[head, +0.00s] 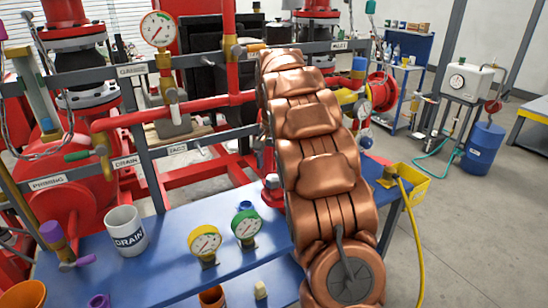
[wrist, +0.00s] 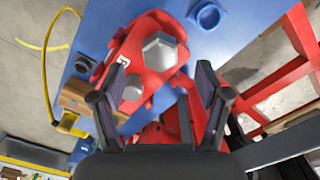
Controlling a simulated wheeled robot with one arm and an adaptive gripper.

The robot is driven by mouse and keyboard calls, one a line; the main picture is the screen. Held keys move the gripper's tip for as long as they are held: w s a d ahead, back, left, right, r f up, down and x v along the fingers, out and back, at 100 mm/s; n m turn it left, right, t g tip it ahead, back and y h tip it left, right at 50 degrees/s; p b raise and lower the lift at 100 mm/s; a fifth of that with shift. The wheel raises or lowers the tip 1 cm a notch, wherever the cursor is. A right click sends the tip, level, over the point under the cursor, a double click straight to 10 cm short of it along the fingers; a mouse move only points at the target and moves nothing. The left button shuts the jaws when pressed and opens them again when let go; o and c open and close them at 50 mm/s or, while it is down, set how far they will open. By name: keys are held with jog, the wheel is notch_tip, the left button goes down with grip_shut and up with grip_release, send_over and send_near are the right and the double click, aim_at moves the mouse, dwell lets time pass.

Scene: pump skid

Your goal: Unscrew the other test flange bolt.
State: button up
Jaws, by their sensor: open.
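In the wrist view, a red test flange (wrist: 125,50) lies over the blue bench top. A large grey hex bolt head (wrist: 158,50) sits on it, and a smaller-looking grey bolt head (wrist: 133,89) shows nearer my left finger. My gripper (wrist: 163,68) is open, its two dark fingers apart with nothing held. The large bolt head appears just beyond the gap between the fingertips; I cannot tell the exact distance. In the head view, my copper arm hides my gripper and most of the flange.
A white DRAIN mug (head: 125,231), a yellow gauge (head: 204,241) and a green gauge (head: 245,225) stand on the blue bench (head: 165,275). A blue socket-like part (wrist: 207,14) sits near the flange. Red pipes (head: 175,112) and grey rails stand behind. A yellow bin (head: 408,183) hangs at the right edge.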

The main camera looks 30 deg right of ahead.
aim_at(273, 179)
jog(key=shift+f+p, duration=0.55)
jog(key=shift+f, duration=2.05)
jog(key=c, duration=1.3)
jog(key=shift+o, duration=0.2)
jog(key=n+b, duration=0.1)
jog(key=n, duration=0.1)
jog(key=shift+w+f+n, duration=0.1)
jog(key=shift+n, duration=0.2)
jog(key=n+b, duration=0.2)
jog(key=n, duration=0.7)
jog(key=shift+b, duration=0.35)
jog(key=shift+n, duration=1.7)
